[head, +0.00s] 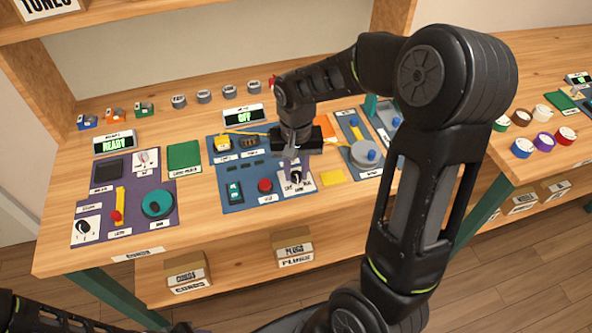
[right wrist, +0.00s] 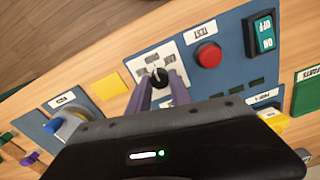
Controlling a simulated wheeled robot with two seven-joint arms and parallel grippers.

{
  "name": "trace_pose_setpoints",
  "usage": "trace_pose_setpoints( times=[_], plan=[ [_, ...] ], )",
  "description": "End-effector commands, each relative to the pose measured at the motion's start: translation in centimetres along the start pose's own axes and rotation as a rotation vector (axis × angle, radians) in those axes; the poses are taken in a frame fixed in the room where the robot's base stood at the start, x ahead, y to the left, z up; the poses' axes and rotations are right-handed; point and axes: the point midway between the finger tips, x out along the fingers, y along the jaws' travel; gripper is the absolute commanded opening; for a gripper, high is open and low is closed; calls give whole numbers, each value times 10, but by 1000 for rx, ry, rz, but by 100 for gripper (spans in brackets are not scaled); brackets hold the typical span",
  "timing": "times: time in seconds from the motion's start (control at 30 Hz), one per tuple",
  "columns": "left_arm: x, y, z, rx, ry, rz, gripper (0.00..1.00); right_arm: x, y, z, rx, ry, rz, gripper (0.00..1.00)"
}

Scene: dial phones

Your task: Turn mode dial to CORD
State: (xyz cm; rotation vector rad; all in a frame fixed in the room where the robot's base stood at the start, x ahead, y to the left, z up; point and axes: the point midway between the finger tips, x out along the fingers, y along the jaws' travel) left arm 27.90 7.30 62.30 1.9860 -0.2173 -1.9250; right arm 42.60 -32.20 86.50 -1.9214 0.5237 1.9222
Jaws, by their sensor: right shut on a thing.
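The mode dial (head: 297,177) is a small black knob on a white plate at the lower right of the middle blue panel (head: 236,203). In the right wrist view the dial (right wrist: 159,77) sits on its white plate with small labels that I cannot read. My right gripper (head: 294,167) reaches down onto the dial from above. In the right wrist view its two purple fingers (right wrist: 161,84) are on either side of the knob, shut on it. Which label the knob points at is unclear. My left gripper is out of view; only dark parts of my left arm show at the bottom left.
A red button (head: 265,185) and a green rocker switch (head: 234,191) are beside the dial. A display (head: 243,115) reading OFF stands behind the panel. A purple panel (head: 125,198) lies left, and another blue panel (head: 356,135) lies right. A yellow note (head: 332,177) is close by.

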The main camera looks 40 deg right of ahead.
Motion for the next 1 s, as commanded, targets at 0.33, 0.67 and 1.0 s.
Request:
trace_pose_setpoints(
  times=[0.33,0.67,1.0],
  plan=[
    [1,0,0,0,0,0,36,-1,0,0,32,1,-1,0],
    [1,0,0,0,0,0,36,-1,0,0,30,1,-1,36],
    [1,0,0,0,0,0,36,0,0,0,29,0,0,47]
  ],
)
